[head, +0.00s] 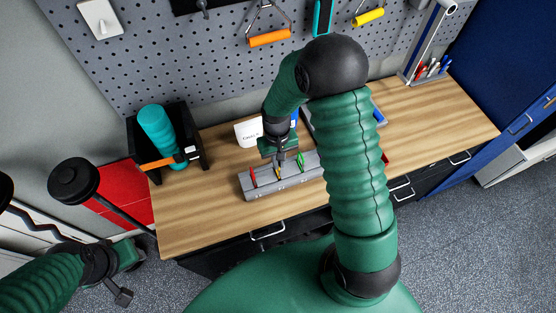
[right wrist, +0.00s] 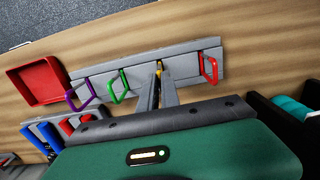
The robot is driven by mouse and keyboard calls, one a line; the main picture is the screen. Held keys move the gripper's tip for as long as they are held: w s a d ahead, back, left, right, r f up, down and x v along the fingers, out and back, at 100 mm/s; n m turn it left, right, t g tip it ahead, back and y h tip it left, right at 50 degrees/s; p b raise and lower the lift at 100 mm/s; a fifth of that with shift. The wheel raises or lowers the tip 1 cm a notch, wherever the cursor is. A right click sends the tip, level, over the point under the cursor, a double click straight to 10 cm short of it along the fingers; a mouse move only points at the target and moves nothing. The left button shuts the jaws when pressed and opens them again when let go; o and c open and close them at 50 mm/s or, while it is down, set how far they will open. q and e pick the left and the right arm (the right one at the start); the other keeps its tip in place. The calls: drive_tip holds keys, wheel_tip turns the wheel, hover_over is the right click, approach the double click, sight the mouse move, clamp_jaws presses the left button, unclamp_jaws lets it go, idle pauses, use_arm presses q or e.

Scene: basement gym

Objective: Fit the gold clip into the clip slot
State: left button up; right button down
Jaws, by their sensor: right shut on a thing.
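The grey clip rail (head: 262,190) lies on the wooden workbench. My right gripper (head: 279,160) is over it, pointing down, with its fingers shut on the gold clip (right wrist: 159,68). Only a small part of the gold clip shows between the fingertips, at the rail. The fingers hide the slot under it, so I cannot tell how deep the clip sits. A red clip (right wrist: 210,68) stands on one side of it, and a green clip (right wrist: 118,87) and a purple clip (right wrist: 80,97) on the other. My left gripper (head: 124,282) is low at the left, away from the bench.
A red tray (right wrist: 38,82) lies beyond the purple clip's end of the rail. A white sign (head: 247,132) stands behind the rail. A black holder with a teal roll (head: 160,134) stands at the bench's left end. The bench front (head: 225,222) is clear.

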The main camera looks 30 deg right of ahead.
drive_tip(key=shift+f, duration=0.4)
drive_tip(key=c, duration=1.5)
unclamp_jaws()
wheel_tip(320, 180, up, 17)
drive_tip(key=w+b, duration=0.1)
drive_tip(key=b, duration=0.2)
drive_tip(key=shift+d+f, duration=0.1)
